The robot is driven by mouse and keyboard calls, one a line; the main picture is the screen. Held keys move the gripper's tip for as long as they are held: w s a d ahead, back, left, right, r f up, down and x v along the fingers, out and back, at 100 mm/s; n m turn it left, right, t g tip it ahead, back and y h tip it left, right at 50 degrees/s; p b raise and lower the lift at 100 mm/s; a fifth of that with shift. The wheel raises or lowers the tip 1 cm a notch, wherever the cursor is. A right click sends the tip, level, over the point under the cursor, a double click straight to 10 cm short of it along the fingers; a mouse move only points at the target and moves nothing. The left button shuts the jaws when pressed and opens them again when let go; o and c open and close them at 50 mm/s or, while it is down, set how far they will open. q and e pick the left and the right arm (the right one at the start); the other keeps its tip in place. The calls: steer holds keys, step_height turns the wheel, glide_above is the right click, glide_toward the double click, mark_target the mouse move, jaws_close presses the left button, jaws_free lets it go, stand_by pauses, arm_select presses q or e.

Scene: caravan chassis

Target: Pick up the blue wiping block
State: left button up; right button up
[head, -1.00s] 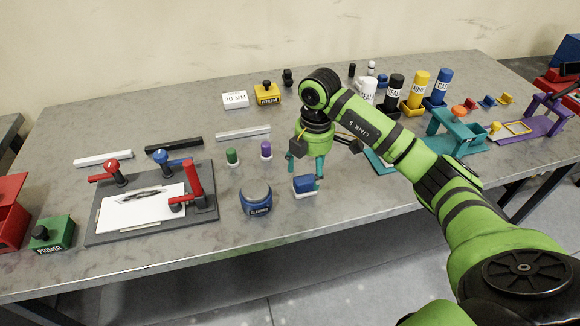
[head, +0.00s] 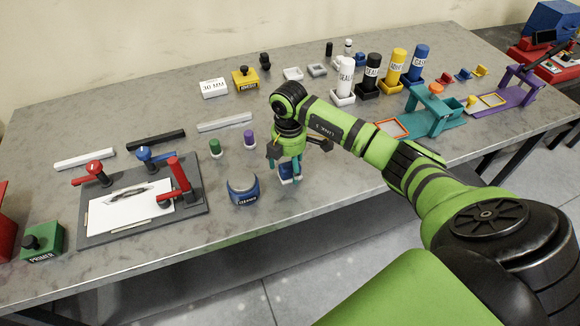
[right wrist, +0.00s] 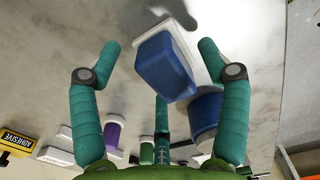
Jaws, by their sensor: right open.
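The blue wiping block (head: 285,170), blue with a white part, is on the grey table right of the blue cleaner pot (head: 243,190). My right gripper (head: 284,178) points down over it, with teal fingers around it that partly hide it. In the right wrist view the block (right wrist: 165,66) lies between the spread fingertips of the gripper (right wrist: 160,50). The fingers look open, with a clear gap on the block's left side and a narrower one on its right. I cannot tell whether any finger touches it. My left gripper is not in view.
The cleaner pot also shows close to a finger in the right wrist view (right wrist: 206,116). Green (head: 215,148) and purple (head: 249,139) capped pieces stand behind. A dark clamp board (head: 140,220) lies left. A teal fixture (head: 432,110) stands right. Bare table lies in front.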

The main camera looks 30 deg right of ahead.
mark_target(289, 163)
steer(key=c, duration=1.2)
steer(key=shift+c, duration=0.6)
step_height(289, 163, up, 4)
steer(key=shift+r+b, duration=0.1)
steer(key=shift+b, duration=0.95)
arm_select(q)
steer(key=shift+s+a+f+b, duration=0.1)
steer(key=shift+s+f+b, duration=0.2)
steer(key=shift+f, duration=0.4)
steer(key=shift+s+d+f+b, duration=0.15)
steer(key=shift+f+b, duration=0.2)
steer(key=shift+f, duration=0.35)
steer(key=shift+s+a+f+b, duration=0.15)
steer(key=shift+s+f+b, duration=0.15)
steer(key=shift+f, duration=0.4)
arm_select(e)
steer(key=s+a+r, duration=0.3)
steer(key=s+r, duration=0.4)
steer(key=s, duration=0.4)
steer(key=shift+s, duration=0.15)
